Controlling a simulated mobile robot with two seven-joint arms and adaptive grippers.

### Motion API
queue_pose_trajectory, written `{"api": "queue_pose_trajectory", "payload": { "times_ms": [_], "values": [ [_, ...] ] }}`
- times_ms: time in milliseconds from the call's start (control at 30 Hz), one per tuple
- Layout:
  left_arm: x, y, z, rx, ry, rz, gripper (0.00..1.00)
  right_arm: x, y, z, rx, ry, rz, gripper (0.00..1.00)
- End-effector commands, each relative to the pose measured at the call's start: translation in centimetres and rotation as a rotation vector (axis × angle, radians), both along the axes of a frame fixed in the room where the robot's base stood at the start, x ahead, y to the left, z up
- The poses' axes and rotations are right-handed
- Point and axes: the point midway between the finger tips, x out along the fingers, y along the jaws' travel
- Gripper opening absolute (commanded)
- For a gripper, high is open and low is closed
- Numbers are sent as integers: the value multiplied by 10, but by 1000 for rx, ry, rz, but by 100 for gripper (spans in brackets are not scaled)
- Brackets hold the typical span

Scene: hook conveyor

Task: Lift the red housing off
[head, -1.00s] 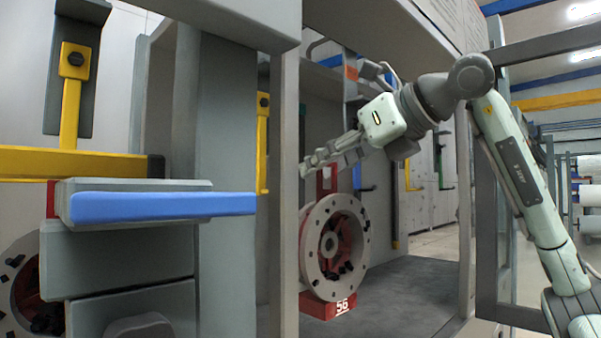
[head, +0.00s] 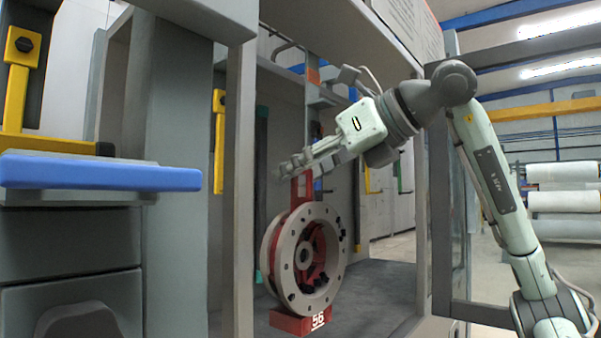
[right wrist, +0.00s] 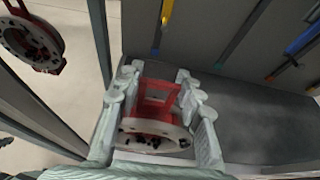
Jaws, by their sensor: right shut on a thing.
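The red housing (head: 318,250) has a round grey flange with several bolt holes and a red base block marked 56. It is upright inside the cabinet, over the dark floor. My right gripper (head: 283,171) reaches in from the right and is shut on the red bracket at the housing's top. In the right wrist view the fingers (right wrist: 160,85) lie on both sides of the red frame (right wrist: 153,105), with the flange below. Whether the base touches the floor I cannot tell. My left gripper is not in view.
A grey cabinet post (head: 238,190) stands just left of the housing. A blue-edged ledge (head: 100,174) and yellow bracket (head: 20,75) are further left. Another red and grey housing (right wrist: 32,42) shows at upper left in the right wrist view. Dark floor (head: 385,290) is clear right of the housing.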

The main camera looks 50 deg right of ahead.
Motion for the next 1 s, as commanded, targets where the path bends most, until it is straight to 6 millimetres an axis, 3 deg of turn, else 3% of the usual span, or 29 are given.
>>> {"api": "queue_pose_trajectory", "payload": {
  "times_ms": [1000],
  "values": [
    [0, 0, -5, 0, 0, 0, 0, -41, -4, 4, 2, -12, -2, 0]
  ]
}}
